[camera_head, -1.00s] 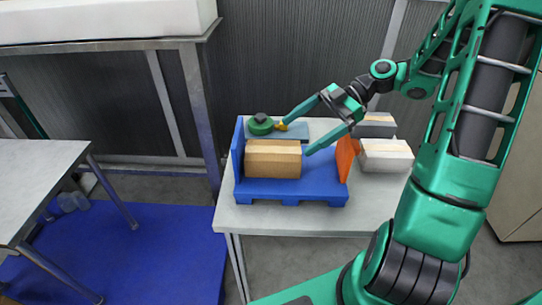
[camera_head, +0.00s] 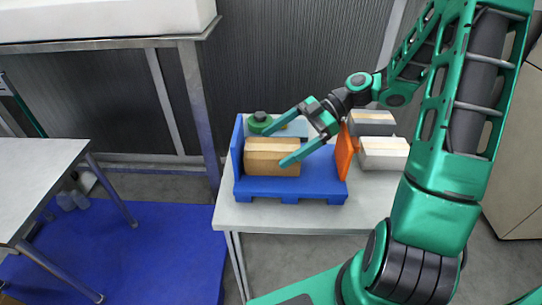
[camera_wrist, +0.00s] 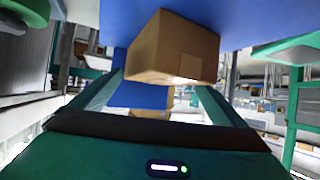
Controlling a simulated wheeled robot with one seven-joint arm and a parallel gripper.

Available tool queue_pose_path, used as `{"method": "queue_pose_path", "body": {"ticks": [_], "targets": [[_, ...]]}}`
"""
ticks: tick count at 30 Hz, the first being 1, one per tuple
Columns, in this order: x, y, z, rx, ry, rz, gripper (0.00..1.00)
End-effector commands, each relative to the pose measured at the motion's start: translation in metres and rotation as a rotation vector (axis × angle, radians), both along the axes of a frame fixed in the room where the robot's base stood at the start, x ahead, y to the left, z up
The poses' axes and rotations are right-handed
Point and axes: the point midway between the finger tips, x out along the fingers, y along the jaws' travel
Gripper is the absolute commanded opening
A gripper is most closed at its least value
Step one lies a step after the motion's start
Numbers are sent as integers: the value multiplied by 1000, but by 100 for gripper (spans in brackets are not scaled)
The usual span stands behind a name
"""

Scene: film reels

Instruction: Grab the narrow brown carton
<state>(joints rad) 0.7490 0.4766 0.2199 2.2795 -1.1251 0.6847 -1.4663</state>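The narrow brown carton (camera_head: 265,158) sits in the blue tray (camera_head: 300,190), against its left wall, on the table. In the wrist view the carton (camera_wrist: 170,48) shows ahead of and between the two fingers. My gripper (camera_head: 275,148) is open and empty. Its fingers reach in from the right over the tray. One fingertip shows behind the carton's top and the other in front of its right end. I cannot tell whether either touches it. The near finger hides a small part of the carton's right end.
A green round object (camera_head: 259,123) stands behind the carton. An orange panel (camera_head: 344,152) forms the tray's right side. A white box (camera_head: 383,154) and a grey box (camera_head: 371,122) stand right of it. The table front (camera_head: 290,218) is clear.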

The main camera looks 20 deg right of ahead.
Motion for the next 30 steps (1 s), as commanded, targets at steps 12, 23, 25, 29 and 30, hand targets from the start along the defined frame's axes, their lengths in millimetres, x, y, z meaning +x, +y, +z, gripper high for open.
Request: {"method": "queue_pose_path", "body": {"ticks": [12,23,25,29,30], "targets": [[0,-1,0,-1,0,-1,49],[1,-1,12,-4,-2,-2,18],[1,-1,20,-3,-4,-1,12],[1,0,39,-3,-6,0,12],[1,0,46,-3,-5,-1,12]]}}
